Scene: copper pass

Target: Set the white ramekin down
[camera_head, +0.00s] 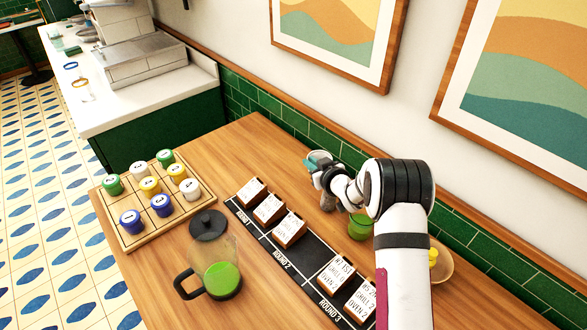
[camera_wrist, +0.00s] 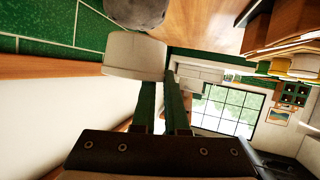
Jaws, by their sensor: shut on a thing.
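My gripper (camera_head: 318,161) reaches out over the back of the wooden table, near the green-tiled wall. In the wrist view its two green fingers (camera_wrist: 162,98) are close together, shut on a white ramekin (camera_wrist: 133,56) at their tips. The ramekin is a plain, short, round cup. In the head view the ramekin is too small and covered by the gripper to make out clearly. I cannot tell whether it touches the table.
A wooden grid board (camera_head: 133,239) with green, yellow, white and blue numbered pieces lies at the left. A pitcher (camera_head: 218,270) of green liquid and a black strip (camera_head: 262,238) with ticket blocks stand in front. A grey rounded object (camera_wrist: 137,13) is close beyond the ramekin.

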